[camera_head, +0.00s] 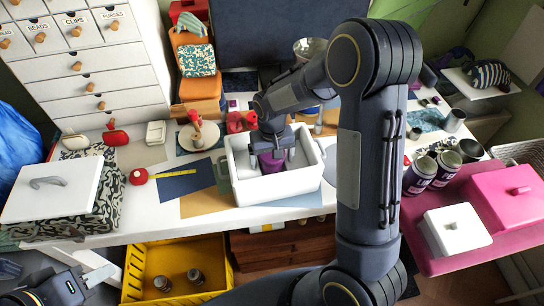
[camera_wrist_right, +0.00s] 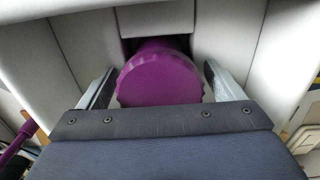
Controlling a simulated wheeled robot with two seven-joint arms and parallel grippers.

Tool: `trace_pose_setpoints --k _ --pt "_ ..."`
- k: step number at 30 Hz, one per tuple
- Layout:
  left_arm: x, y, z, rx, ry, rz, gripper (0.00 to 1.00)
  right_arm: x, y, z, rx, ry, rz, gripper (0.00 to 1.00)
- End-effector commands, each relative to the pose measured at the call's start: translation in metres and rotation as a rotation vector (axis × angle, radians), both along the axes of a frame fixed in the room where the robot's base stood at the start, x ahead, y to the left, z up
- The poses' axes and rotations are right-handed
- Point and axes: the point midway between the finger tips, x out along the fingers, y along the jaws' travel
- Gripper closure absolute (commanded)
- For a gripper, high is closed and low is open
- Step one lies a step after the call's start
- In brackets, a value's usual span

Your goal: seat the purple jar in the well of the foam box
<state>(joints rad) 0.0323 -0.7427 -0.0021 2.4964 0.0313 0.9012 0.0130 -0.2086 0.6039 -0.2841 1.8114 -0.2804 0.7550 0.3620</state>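The purple jar (camera_head: 267,163) is inside the white foam box (camera_head: 282,189) in the middle of the table. In the right wrist view its round ribbed purple lid (camera_wrist_right: 160,78) faces the camera, at the dark opening of the well between pale foam walls (camera_wrist_right: 84,38). How deep the jar sits is hidden. My right gripper (camera_head: 272,160) reaches down into the box, one finger on each side of the jar. In the right wrist view its fingers (camera_wrist_right: 158,82) stand apart from the lid with small gaps. My left gripper (camera_head: 98,272) is at the lower left, away from the box; its opening is unclear.
A patterned box with a white lid (camera_head: 52,188) stands at the table's left. A yellow crate (camera_head: 215,262) with dark jars is below the front edge. Purple-and-grey cans (camera_head: 420,174) and a pink box (camera_head: 508,196) are at right. My right arm hides the middle right.

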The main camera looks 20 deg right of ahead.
Motion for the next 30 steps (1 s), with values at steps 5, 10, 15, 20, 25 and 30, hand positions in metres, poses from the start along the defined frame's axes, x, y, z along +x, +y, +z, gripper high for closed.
trace_pose_setpoints --k 5,10,15,20,25,30 --pt "0.0 0.0 0.0 0.0 0.0 0.0 0.64 0.0 0.0 0.0 0.0 0.0 0.0 0.12" --pt "0.0 0.0 0.003 0.0 0.0 0.0 0.64 0.001 0.0 0.011 0.001 -0.002 0.0 0.12" --pt "0.0 0.0 0.003 0.0 0.0 0.0 0.64 0.001 0.0 0.044 0.001 -0.007 0.0 0.12" --pt "0.0 0.0 0.004 0.0 0.0 0.0 0.64 0.001 0.0 0.079 0.001 -0.005 0.001 0.12" --pt "0.0 0.0 0.005 0.0 0.0 0.0 0.64 0.001 0.0 0.108 0.0 -0.003 0.0 0.12" --pt "0.0 0.0 0.006 0.0 0.0 0.0 0.64 -0.001 0.0 0.122 0.004 -0.004 0.0 0.12"
